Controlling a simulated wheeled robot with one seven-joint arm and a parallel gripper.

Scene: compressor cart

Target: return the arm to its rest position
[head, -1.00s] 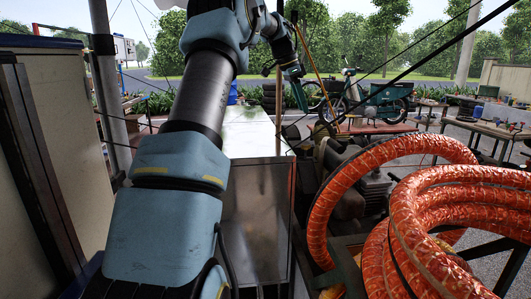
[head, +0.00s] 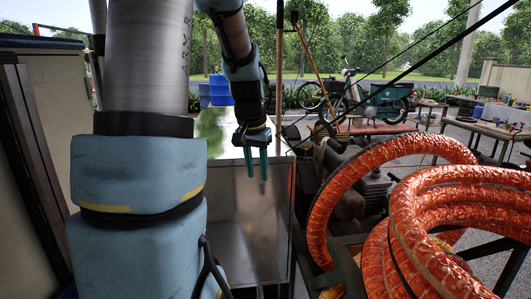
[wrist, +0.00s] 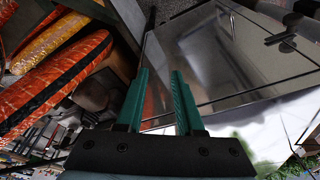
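My gripper (head: 257,165) hangs with its two teal fingers pointing down, in front of a shiny metal cabinet (head: 248,220) at the middle of the head view. In the wrist view my gripper (wrist: 160,95) shows its fingers apart, with nothing between them. The metal surface (wrist: 210,60) lies beyond the fingertips there. My blue and grey arm stands at the left of the head view and hides part of the cabinet and the ground behind it.
Large orange hose coils (head: 425,225) fill the right front, beside a dark compressor (head: 355,170). A beige panel (head: 35,120) stands close on the left. Thin black cables cross the upper right.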

